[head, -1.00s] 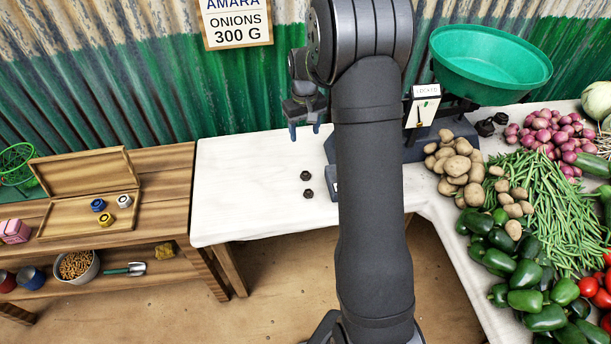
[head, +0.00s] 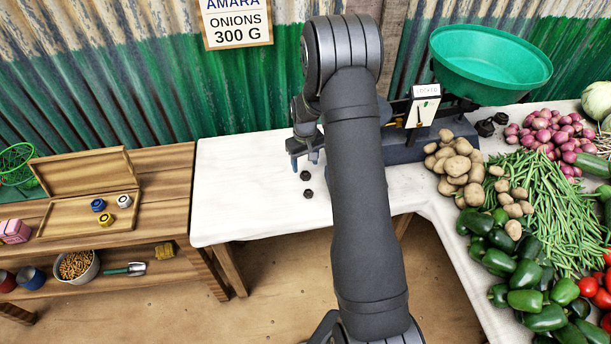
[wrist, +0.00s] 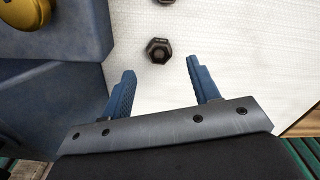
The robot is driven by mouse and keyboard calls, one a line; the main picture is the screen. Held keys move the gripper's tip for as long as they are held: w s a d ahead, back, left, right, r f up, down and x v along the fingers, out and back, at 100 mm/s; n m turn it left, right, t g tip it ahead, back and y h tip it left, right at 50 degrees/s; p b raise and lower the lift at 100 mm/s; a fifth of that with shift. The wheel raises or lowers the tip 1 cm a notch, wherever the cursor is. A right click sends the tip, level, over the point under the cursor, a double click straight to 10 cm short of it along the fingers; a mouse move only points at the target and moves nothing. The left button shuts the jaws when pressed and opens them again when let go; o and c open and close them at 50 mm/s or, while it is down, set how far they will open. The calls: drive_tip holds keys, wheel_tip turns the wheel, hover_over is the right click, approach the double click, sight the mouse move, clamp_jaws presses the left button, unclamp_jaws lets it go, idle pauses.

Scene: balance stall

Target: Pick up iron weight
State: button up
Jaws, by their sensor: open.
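Two small dark hexagonal iron weights lie on the white table. The farther one (head: 305,176) is just below my gripper (head: 305,165) in the head view, and the nearer one (head: 308,194) is closer to the table's front edge. In the wrist view one weight (wrist: 159,50) lies ahead of the open fingers (wrist: 162,82), between their lines but beyond the tips. The other weight (wrist: 165,1) is cut off at the top edge. My gripper is open and empty, with blue fingers.
The scale's blue base (wrist: 60,55) with a brass part stands close to the left finger in the wrist view. Its green pan (head: 490,65) is at the back right. Potatoes (head: 458,165) lie right of my arm. White table (head: 240,190) is clear at left.

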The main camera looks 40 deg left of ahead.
sight(306, 174)
wheel_tip(306, 174, down, 4)
drive_tip(key=shift+d+f, duration=0.15)
drive_tip(key=c, duration=1.1)
